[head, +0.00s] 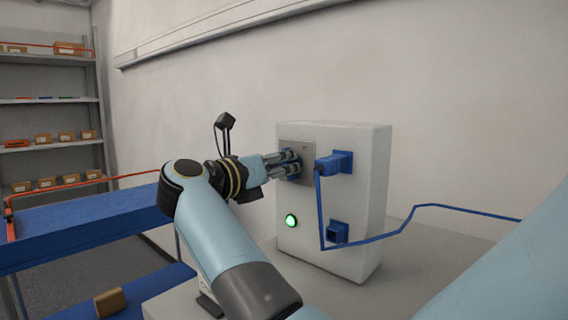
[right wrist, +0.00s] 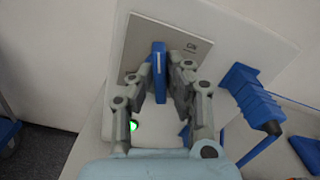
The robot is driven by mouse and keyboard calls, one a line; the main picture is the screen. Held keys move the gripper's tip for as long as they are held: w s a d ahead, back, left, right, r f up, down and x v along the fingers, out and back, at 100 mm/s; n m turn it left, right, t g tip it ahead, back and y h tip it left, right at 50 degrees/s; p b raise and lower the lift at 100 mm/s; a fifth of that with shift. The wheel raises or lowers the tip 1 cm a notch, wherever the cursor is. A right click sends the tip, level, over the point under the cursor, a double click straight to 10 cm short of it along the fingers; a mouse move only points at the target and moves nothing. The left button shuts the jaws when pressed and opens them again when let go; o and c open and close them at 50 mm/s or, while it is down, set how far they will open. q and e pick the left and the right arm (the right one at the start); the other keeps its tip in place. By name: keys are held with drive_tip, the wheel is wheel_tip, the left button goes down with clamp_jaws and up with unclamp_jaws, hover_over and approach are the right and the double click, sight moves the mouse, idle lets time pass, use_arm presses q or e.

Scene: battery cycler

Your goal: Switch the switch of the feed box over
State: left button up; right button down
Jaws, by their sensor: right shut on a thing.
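The feed box (head: 345,255) is a light grey box standing on a grey surface in the head view. A grey plate (head: 300,147) on its front carries the switch, which has a blue handle (right wrist: 158,70) with a white line, pointing roughly up in the right wrist view. The plate (right wrist: 150,38) bears a small label at its upper right that looks like "ON". My right gripper (head: 294,165) is at the plate, its fingers shut on the blue handle from both sides; it also shows in the right wrist view (right wrist: 164,88). My left gripper is out of view.
A green lamp (head: 291,221) glows on the box's front. A blue plug (head: 330,164) with a blue cable sits right of the switch, close to my fingers. A blue socket (head: 338,232) is below. A blue cart (head: 80,222) and shelves (head: 50,100) stand left.

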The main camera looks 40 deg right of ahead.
drive_tip(key=n+p, duration=0.2)
drive_tip(key=n, duration=0.2)
drive_tip(key=shift+r, duration=0.1)
drive_tip(key=n+p, duration=0.3)
drive_tip(key=shift+n, duration=0.4)
drive_tip(key=n+p, duration=0.3)
drive_tip(key=n, duration=0.1)
drive_tip(key=shift+w+p, duration=0.1)
drive_tip(key=shift+p, duration=0.2)
drive_tip(key=shift+f+n+p, duration=0.2)
drive_tip(key=shift+n+p, duration=0.6)
drive_tip(key=shift+n, duration=0.2)
drive_tip(key=c, duration=1.3)
unclamp_jaws()
drive_tip(key=shift+a, duration=0.1)
drive_tip(key=shift+c, duration=0.2)
drive_tip(key=shift+r, duration=0.1)
